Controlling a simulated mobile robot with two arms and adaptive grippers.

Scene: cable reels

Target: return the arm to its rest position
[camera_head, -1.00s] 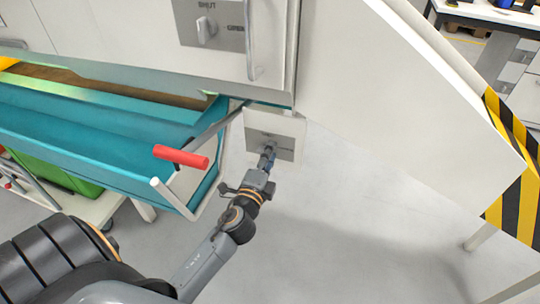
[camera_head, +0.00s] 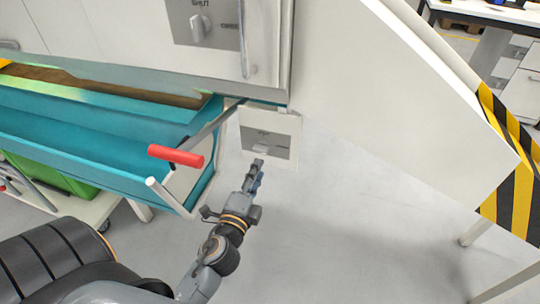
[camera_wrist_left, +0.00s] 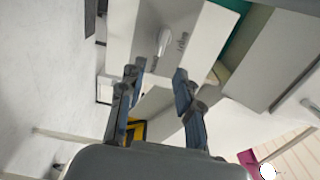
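My left gripper (camera_head: 258,168) is in front of and below the small white switch panel (camera_head: 282,128) under the machine, apart from it. In the left wrist view, my left gripper (camera_wrist_left: 160,85) has its two fingers spread with nothing between them. The panel's grey plate carries a light knob (camera_head: 265,148), which also shows beyond the fingertips in the left wrist view (camera_wrist_left: 164,42). My left arm comes up from the bottom of the head view. My right gripper is not in view.
A teal tray (camera_head: 75,140) with a red-gripped handle (camera_head: 176,156) is just left of my left arm. The white machine body (camera_head: 400,90) hangs above right, with a yellow-black striped edge (camera_head: 515,190). Grey floor (camera_head: 350,230) is clear to the right.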

